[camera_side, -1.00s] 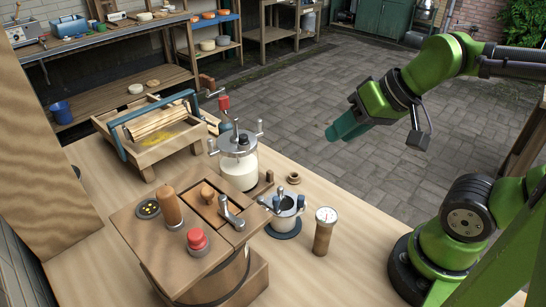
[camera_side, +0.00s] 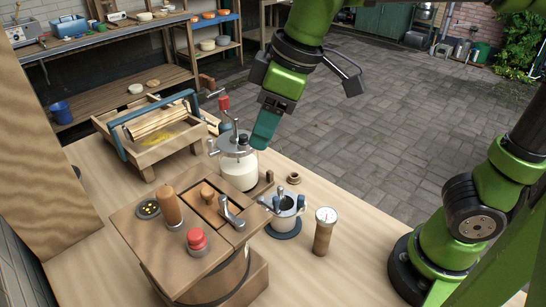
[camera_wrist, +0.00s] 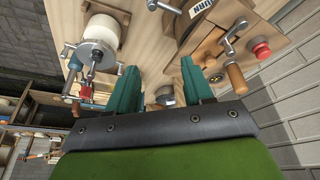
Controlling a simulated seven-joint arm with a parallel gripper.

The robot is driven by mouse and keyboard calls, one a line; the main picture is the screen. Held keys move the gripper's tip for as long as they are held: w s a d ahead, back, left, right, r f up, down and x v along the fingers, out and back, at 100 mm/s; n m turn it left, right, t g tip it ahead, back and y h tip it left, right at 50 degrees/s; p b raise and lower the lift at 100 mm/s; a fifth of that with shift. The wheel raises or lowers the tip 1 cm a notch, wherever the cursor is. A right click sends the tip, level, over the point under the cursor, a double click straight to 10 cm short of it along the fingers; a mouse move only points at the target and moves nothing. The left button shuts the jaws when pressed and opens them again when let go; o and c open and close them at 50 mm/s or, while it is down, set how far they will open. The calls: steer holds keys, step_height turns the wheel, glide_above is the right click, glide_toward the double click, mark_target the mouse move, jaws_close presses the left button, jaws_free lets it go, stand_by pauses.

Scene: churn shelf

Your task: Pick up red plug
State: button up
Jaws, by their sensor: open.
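The red plug (camera_side: 197,240) is a short red cylinder in a grey collar on top of the wooden churn box (camera_side: 145,247), at its front. It also shows in the wrist view (camera_wrist: 261,48), at the upper right, outside the space between the fingers. My gripper (camera_side: 262,138) is in the air, pointing down, beside the glass jar and behind and to the right of the plug, clearly apart from it. Its two teal fingers (camera_wrist: 160,88) are open with nothing held. In the side view the fingers overlap, so their gap is hidden there.
A wooden handle (camera_side: 171,208) stands close to the plug, with a metal crank lever (camera_side: 231,214) nearby. A jar of milk with a metal lid (camera_side: 239,168) stands behind the box. A gauge (camera_side: 324,232) and a cup of tools (camera_side: 286,212) are at right. The front right tabletop is clear.

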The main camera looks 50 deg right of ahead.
steer(key=w+a+r+n+g+h, duration=0.1)
steer(key=a+r+n, duration=0.2)
steer(key=a+n, duration=0.4)
step_height(320, 180, up, 7)
steer(key=n+g+h, duration=0.1)
steer(key=n+g, duration=0.1)
steer(key=n, duration=1.6)
glide_above(195, 233)
steer(key=shift+m, duration=0.3)
steer(key=f, duration=1)
steer(key=shift+s+a+f, duration=0.15)
steer(key=shift+a, duration=0.15)
steer(key=shift+d+f, duration=0.15)
steer(key=shift+f, duration=1.2)
steer(key=shift+d+f, duration=0.15)
steer(key=shift+f, duration=1.15)
jaws_close()
